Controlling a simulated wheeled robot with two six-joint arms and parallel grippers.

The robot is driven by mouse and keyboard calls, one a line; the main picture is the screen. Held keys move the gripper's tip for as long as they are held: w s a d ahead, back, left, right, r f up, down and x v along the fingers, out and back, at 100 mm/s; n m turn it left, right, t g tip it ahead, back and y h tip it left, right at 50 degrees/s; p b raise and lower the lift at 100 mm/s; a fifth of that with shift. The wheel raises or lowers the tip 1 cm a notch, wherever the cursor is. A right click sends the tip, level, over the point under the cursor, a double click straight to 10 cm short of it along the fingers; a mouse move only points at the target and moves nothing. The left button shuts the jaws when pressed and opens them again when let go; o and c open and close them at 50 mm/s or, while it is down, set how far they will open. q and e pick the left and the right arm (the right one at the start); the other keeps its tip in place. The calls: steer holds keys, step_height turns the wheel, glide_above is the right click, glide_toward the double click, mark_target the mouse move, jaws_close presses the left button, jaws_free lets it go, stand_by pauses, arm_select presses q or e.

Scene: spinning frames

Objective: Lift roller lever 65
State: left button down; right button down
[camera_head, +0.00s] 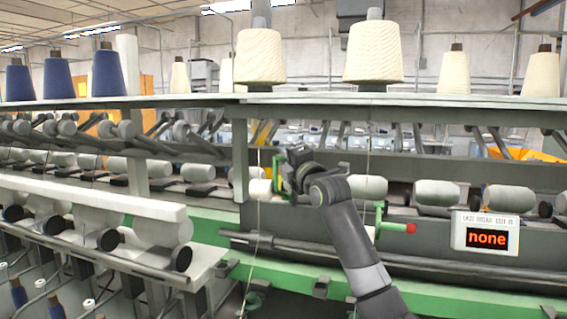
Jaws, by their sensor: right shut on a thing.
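My right arm comes up from the bottom, and its dark gripper (283,178) is at the middle of the spinning frame. It is shut on a green lever (278,168) beside a white roller (260,189). The fingers and wrist hide most of that lever, so its number and exact height cannot be read. Another green lever with a red knob (410,228) sticks out to the right of my forearm, below a white roller (368,187). My left gripper is not in view.
A small sign (486,233) with orange text "none" hangs at the right. Large cream yarn cones (259,56) and blue cones (108,74) stand on the top shelf. A long rail (420,262) crosses the front. A thin thread hangs near my gripper.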

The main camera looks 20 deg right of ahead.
steer(key=shift+w+d+f, duration=0.1)
steer(key=shift+w+d, duration=0.1)
steer(key=shift+w, duration=0.05)
stand_by(0.3)
steer(key=c, duration=1.7)
jaws_free()
steer(key=shift+c, duration=0.2)
steer(key=shift+o, duration=1.3)
steer(key=shift+w+d+f, duration=0.1)
steer(key=shift+w, duration=0.05)
steer(key=shift+o, duration=0.2)
steer(key=shift+w+d, duration=0.1)
steer(key=shift+w, duration=0.05)
steer(key=b+v, duration=0.7)
steer(key=v, duration=1)
steer(key=shift+s, duration=0.35)
